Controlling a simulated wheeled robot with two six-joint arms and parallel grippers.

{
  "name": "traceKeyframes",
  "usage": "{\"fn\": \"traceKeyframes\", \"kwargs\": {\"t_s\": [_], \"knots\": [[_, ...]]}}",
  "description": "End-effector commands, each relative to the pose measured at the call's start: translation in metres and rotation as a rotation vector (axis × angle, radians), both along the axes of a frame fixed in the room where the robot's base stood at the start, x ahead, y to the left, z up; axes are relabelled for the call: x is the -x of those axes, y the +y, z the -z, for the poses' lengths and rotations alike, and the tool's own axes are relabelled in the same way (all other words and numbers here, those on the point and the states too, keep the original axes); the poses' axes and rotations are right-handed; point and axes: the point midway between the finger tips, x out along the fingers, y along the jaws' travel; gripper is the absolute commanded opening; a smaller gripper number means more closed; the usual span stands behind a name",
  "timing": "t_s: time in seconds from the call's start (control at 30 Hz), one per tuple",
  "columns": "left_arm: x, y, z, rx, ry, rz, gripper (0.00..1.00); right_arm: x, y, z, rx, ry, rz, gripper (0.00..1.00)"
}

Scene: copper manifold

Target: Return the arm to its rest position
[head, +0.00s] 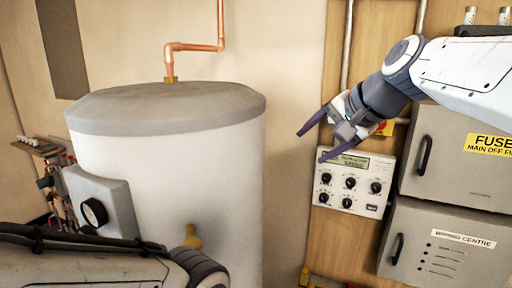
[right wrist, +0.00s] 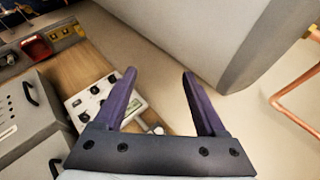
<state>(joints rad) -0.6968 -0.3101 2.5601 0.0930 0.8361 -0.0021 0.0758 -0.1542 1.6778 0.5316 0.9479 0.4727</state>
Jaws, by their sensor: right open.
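My right gripper (head: 312,142) hangs in the air in front of the control panel (head: 351,183), at the upper right of the head view. Its two purple fingers are spread apart with nothing between them. The right wrist view also shows the open fingers (right wrist: 160,98), with the panel (right wrist: 90,98) beyond and to their left. My right arm (head: 462,75) comes in from the right edge, in front of the grey boxes. My left arm (head: 85,268) crosses the lower left of the head view; its gripper is out of view.
A large white tank (head: 190,175) with a grey lid stands left of centre. A copper pipe (head: 196,46) rises from its top. A gauge box (head: 103,205) juts from its side. Grey cabinets, the fuse box (head: 455,160) and the wiring centre (head: 440,255), stand at the right.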

Motion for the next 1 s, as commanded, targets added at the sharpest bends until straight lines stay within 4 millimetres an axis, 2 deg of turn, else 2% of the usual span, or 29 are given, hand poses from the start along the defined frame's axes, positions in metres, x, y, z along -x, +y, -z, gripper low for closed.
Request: {"fn": "traceKeyframes", "kwargs": {"t_s": [0.03, 0.17, 0.23, 0.37, 0.4, 0.5, 0.6, 0.7, 0.83, 1.0], "knots": [[0.000, 0.000, 0.012, 0.000, 0.000, 0.000, 0.50, 0.014, 0.023, 0.039, 0.048, 0.040, -0.085, 0.73], [0.000, 0.000, 0.027, 0.000, 0.000, -0.001, 0.50, 0.059, 0.065, 0.118, 0.191, 0.123, -0.306, 0.73], [0.000, 0.000, 0.035, 0.000, 0.000, -0.001, 0.50, 0.088, 0.082, 0.160, 0.273, 0.159, -0.434, 0.73], [0.000, 0.000, 0.050, 0.000, 0.000, -0.002, 0.50, 0.151, 0.102, 0.235, 0.431, 0.217, -0.696, 0.73], [0.000, 0.000, 0.055, 0.000, 0.000, -0.002, 0.50, 0.170, 0.104, 0.256, 0.479, 0.231, -0.778, 0.73], [0.000, 0.000, 0.064, 0.000, 0.000, -0.003, 0.50, 0.215, 0.101, 0.301, 0.590, 0.255, -0.971, 0.73], [0.000, 0.000, 0.071, 0.000, 0.000, -0.003, 0.50, 0.249, 0.093, 0.333, 0.675, 0.268, -1.125, 0.73], [0.000, 0.000, 0.074, 0.000, 0.000, -0.003, 0.50, 0.269, 0.083, 0.351, 0.730, 0.274, -1.223, 0.73], [0.000, 0.000, 0.075, 0.000, 0.000, -0.003, 0.50, 0.279, 0.076, 0.359, 0.758, 0.276, -1.273, 0.73], [0.000, 0.000, 0.074, 0.000, 0.000, -0.003, 0.50, 0.279, 0.076, 0.358, 0.758, 0.276, -1.274, 0.73]]}}
